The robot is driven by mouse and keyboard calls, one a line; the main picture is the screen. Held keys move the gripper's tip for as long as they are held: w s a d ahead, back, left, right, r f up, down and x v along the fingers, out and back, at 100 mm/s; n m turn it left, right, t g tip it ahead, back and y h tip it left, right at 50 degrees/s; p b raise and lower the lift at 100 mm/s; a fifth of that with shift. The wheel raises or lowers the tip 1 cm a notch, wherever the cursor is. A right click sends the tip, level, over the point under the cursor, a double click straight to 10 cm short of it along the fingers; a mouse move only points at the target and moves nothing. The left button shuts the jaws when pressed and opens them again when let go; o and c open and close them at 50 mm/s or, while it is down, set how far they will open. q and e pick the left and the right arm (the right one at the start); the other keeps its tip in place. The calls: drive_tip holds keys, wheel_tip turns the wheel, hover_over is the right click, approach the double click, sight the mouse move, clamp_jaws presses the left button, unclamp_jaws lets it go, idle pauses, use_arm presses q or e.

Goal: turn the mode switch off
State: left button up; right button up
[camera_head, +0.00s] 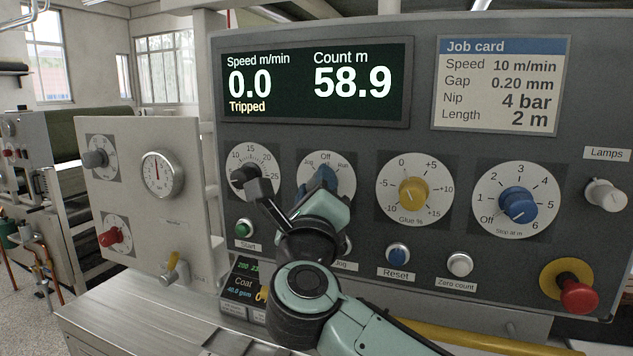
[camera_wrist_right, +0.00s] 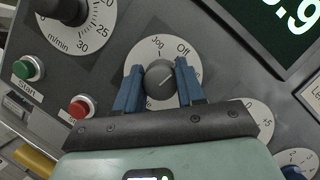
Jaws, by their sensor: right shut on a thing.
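The mode switch is a dark round knob (camera_wrist_right: 160,80) on a white dial marked Jog and Off. Its pale pointer line slants up and right in the right wrist view, to the right of the Off mark; the Run side is covered by a finger there. In the head view its dial (camera_head: 346,172) shows behind my right gripper (camera_head: 322,182), which hides the knob. My right gripper's two blue fingers (camera_wrist_right: 159,68) are shut on the knob, one on each side. My left gripper is not in view.
The speed knob (camera_head: 243,177) is close on the left, the yellow Glue knob (camera_head: 413,190) on the right. The green Start button (camera_head: 243,228) and a red button (camera_wrist_right: 80,107) are below. The display (camera_head: 312,83) reads speed 0.0, count 58.9, Tripped.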

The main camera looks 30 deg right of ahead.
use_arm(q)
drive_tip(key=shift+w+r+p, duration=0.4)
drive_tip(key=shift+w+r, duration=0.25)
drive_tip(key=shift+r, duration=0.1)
use_arm(e)
drive_tip(key=shift+r+n+y, duration=0.15)
drive_tip(key=shift+n+y, duration=0.25)
drive_tip(key=shift+n, duration=0.6)
drive_tip(key=o, duration=1)
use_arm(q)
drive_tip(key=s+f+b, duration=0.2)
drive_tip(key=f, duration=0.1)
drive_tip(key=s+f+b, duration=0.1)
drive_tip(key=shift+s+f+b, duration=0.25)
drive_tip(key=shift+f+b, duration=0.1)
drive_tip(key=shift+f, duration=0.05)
use_arm(e)
drive_tip(key=v, duration=1.3)
drive_tip(key=shift+s+a, duration=0.1)
drive_tip(key=shift+s, duration=0.05)
